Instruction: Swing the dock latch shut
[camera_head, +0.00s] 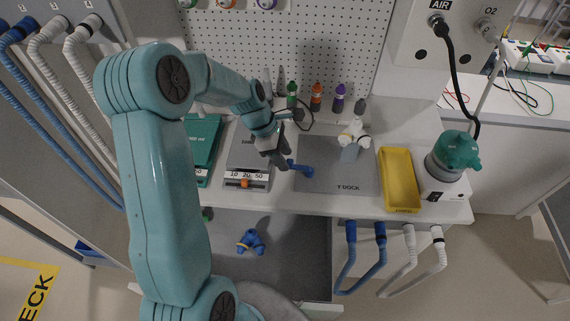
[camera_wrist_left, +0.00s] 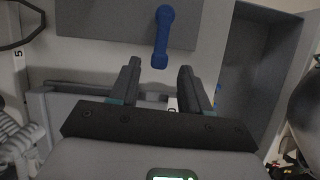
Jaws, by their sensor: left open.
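The dock (camera_head: 320,182) is a flat grey plate marked "Y DOCK" on the white bench. A blue latch lever (camera_head: 302,168) lies at its left edge, its free end pointing left. In the left wrist view the lever (camera_wrist_left: 162,38) runs down from the grey plate, its lower end in line with the gap between my fingers. A white Y-shaped piece (camera_head: 352,136) stands at the back of the dock on a grey mount. My left gripper (camera_head: 284,158) is open and empty beside the lever's left end; contact cannot be told. My right gripper is not in view.
A grey device (camera_head: 247,180) marked 10, 20, 50 and a teal case (camera_head: 203,140) lie left of the dock. A yellow tray (camera_head: 400,180) and a teal-topped unit (camera_head: 455,150) stand right. Coloured bottles (camera_head: 316,97) stand behind. An open drawer (camera_head: 290,260) is below.

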